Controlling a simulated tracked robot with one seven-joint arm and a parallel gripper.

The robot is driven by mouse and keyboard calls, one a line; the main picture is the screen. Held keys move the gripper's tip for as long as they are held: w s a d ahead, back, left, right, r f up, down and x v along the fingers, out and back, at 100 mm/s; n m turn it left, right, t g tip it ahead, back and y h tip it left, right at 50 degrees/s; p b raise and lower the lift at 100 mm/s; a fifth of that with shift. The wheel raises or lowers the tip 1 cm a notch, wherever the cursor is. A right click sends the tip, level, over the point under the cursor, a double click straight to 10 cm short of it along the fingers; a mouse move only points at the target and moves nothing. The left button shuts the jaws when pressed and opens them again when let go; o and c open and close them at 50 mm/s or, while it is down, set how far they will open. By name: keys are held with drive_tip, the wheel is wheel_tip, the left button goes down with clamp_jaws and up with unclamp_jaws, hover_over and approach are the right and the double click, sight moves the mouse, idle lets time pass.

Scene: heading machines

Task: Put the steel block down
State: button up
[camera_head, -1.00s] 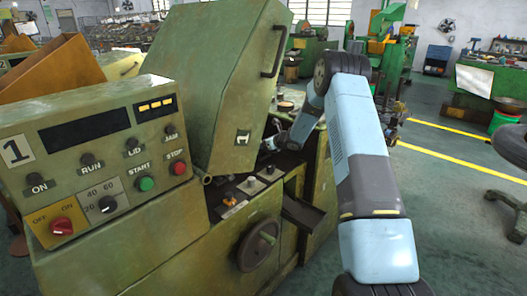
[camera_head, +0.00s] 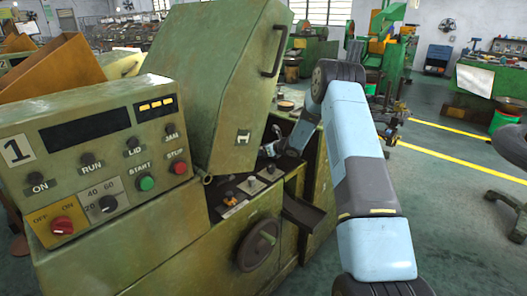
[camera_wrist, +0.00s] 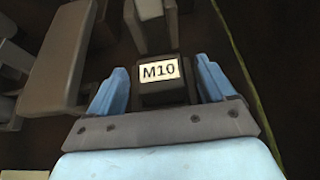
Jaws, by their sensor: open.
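The steel block (camera_wrist: 163,92), a dark block with a white M10 label on its face, shows in the wrist view between the two blue fingers of my gripper (camera_wrist: 162,88). The fingers stand apart, with a gap visible on each side of the block. A grey metal piece lies just beyond the block; I cannot tell if they touch. In the head view my gripper (camera_head: 271,148) is small and reaches into the opening of the green machine (camera_head: 240,100) under its raised lid. The block cannot be made out there.
A grey bar (camera_wrist: 60,60) lies left of my gripper in the wrist view. The control panel (camera_head: 100,150) with buttons stands at the left in the head view. A handwheel (camera_head: 258,245) and a dark chute (camera_head: 305,212) are on the machine's front.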

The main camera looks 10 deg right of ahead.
drive_tip(key=v, duration=1.1)
drive_tip(key=shift+s+d+r, duration=0.15)
drive_tip(key=shift+s+r, duration=0.05)
drive_tip(key=shift+r, duration=0.05)
drive_tip(key=shift+s, duration=0.2)
